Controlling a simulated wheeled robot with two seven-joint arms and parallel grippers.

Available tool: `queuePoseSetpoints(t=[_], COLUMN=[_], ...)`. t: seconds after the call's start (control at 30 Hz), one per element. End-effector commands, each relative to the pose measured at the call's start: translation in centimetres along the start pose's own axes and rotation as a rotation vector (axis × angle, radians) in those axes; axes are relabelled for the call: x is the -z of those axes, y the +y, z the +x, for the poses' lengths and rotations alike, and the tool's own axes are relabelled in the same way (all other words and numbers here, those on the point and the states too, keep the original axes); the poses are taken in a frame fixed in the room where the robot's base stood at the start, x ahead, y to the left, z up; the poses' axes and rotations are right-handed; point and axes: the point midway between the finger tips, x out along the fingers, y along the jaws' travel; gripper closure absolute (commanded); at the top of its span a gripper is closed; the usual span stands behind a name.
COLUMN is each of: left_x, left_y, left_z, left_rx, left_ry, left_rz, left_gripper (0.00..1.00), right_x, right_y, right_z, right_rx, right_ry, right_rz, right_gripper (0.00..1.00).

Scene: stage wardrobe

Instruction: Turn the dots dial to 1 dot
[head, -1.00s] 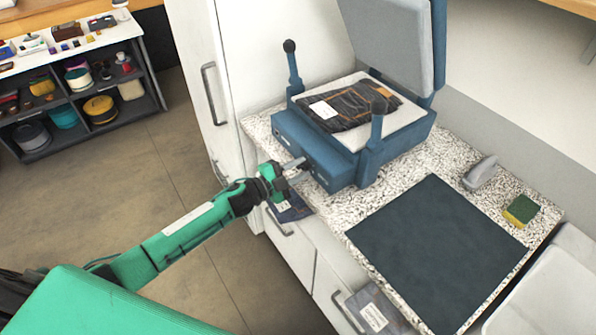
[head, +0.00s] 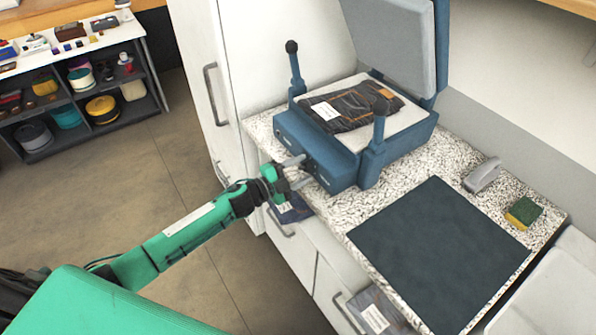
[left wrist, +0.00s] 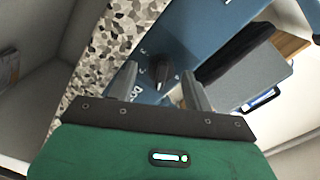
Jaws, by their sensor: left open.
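The dots dial is a small black knob (left wrist: 161,68) on the blue front face of the press (left wrist: 190,32), with dot marks around it and a partly hidden label beginning "DO". My left gripper (head: 300,170) is at the press's front face; its arm comes in from the left. In the left wrist view its two grey fingers (left wrist: 160,82) are open, one on each side of the dial, with a gap to both. I cannot tell whether the tips reach past the dial's end. The dial is hidden in the head view. My right gripper is not in view.
The blue press (head: 340,165) has its lid raised and folded dark jeans (head: 358,108) on its pad. Two upright blue levers flank it. A dark mat (head: 440,255), a grey object (head: 482,175) and a sponge (head: 523,212) lie on the speckled counter. Drawers are below.

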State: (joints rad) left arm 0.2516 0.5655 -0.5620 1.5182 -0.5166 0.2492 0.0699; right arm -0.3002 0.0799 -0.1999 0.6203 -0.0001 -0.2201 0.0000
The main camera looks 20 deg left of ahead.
Motion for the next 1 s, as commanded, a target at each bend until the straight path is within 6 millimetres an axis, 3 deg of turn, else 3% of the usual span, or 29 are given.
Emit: queuePoseSetpoints(t=[0.17,0.7,1.0], left_x=[-0.1,-0.1,-0.1], left_y=[0.2,0.3,0.1], left_z=[-1.0,-10.8,-13.5], left_rx=[-0.001,-0.002,-0.001], left_ry=[0.000,-0.001,-0.001], left_rz=[0.000,0.000,0.000], left_gripper=[0.49,0.49,0.49], right_x=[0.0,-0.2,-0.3], right_y=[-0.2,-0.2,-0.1], right_z=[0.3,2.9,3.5], right_rx=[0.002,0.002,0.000], right_ry=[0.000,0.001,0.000], right_rz=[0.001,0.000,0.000], right_gripper=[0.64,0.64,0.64])
